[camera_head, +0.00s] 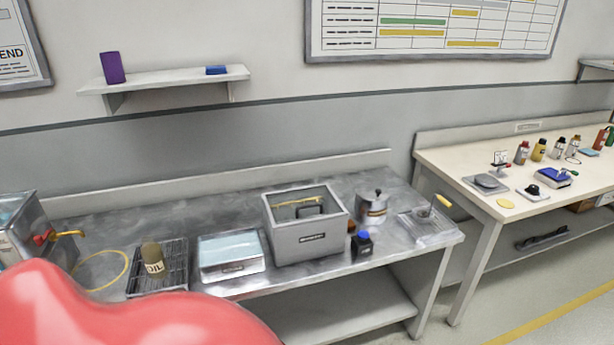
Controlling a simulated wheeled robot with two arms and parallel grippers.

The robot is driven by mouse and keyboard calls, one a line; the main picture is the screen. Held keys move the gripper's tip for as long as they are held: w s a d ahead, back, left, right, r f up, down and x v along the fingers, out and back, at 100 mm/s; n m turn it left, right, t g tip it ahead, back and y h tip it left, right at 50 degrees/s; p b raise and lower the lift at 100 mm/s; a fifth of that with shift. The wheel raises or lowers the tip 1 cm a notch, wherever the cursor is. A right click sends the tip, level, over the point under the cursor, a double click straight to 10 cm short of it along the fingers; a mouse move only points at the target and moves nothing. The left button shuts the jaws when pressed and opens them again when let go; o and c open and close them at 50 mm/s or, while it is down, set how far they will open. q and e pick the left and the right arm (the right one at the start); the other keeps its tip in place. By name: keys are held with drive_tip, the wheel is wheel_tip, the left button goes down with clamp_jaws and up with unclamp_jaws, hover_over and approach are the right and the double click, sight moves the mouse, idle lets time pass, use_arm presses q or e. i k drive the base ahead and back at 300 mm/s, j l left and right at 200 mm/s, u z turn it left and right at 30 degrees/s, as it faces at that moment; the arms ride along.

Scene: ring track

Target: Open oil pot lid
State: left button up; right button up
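A silver metal pot (373,208) stands near the right end of the steel workbench and seems to be the oil pot. A lid with a small dark knob (377,192) appears to sit shut on top of it. Neither my left nor my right gripper is in view, and nothing is seen touching the pot.
On the steel bench (225,190), a grey open-topped box (308,246) stands just left of the pot. A dark blue-capped bottle (362,245) is in front. A clear tray (428,230) with a yellow-handled tool lies right. A red form hides the bench's front left.

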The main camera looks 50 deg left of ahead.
sight(370, 191)
drive_tip(key=u, duration=1.25)
drive_tip(key=i, duration=0.55)
drive_tip(key=i+j+z, duration=0.1)
drive_tip(key=i, duration=0.45)
